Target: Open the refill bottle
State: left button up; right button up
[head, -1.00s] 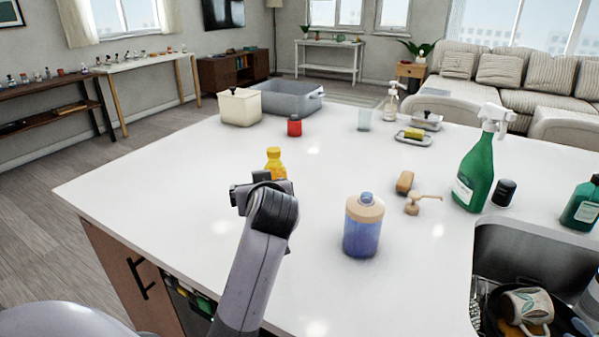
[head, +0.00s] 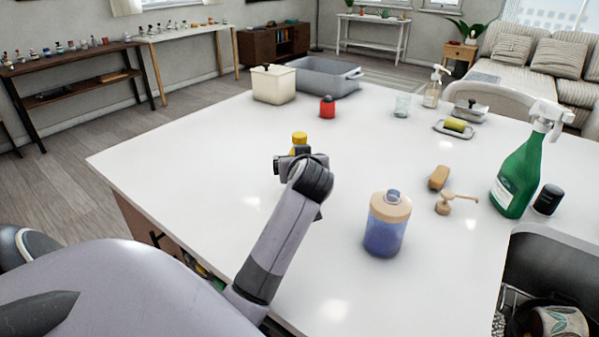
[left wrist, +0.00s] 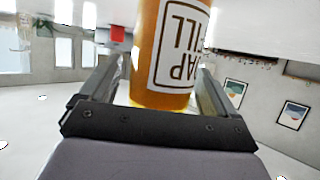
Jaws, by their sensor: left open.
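The refill bottle (head: 299,138) is yellow and stands on the white island behind my left gripper. Only its cap and top show in the head view. In the left wrist view the bottle's orange body (left wrist: 150,50) shows large, with a white label reading in part "REFILL" and "SOAP", upside down there. My left gripper (head: 299,160) is open, one finger on each side of the bottle, with the bottle between them. Its fingers (left wrist: 158,82) also show in the left wrist view; whether they touch the bottle I cannot tell. My right gripper is not in view.
A blue dispenser bottle with a beige top (head: 387,228) stands to the right. The countertop (head: 190,155) left of the bottle is clear.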

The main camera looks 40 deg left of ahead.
pick_arm(q)
jog(key=shift+w+a+f, duration=0.15)
jog(key=shift+w+a, duration=0.1)
jog(key=shift+a, duration=0.05)
jog(key=c, duration=1.2)
jog(key=shift+o, duration=0.2)
notch_tip(320, 180, up, 20)
